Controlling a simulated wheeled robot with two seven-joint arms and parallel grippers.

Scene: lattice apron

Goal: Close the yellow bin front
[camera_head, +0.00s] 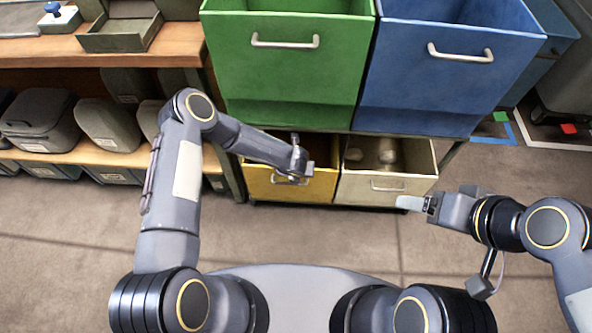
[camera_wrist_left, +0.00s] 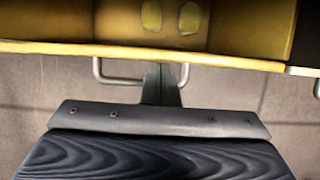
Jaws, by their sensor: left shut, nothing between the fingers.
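The yellow bin (camera_head: 262,186) is at the lower left of the bin rack, with its front out and its open top showing. In the left wrist view the yellow bin's rim (camera_wrist_left: 190,56) runs across the top, with two yellowish oval shapes (camera_wrist_left: 170,16) inside. A pale bar handle (camera_wrist_left: 100,72) is on its front. My left gripper (camera_head: 298,172) is at this front; its fingers (camera_wrist_left: 162,84) are shut and empty, close to the handle between its ends. I cannot tell whether they touch it. My right gripper (camera_head: 408,203) is in front of the cream bin, apart from the yellow one.
The cream bin (camera_head: 385,188) is beside the yellow one, open, with pale items inside. A green bin (camera_head: 285,60) and a blue bin (camera_head: 450,75) overhang them above. A wooden shelf (camera_head: 80,152) with grey containers stands at the left. The floor in front is clear.

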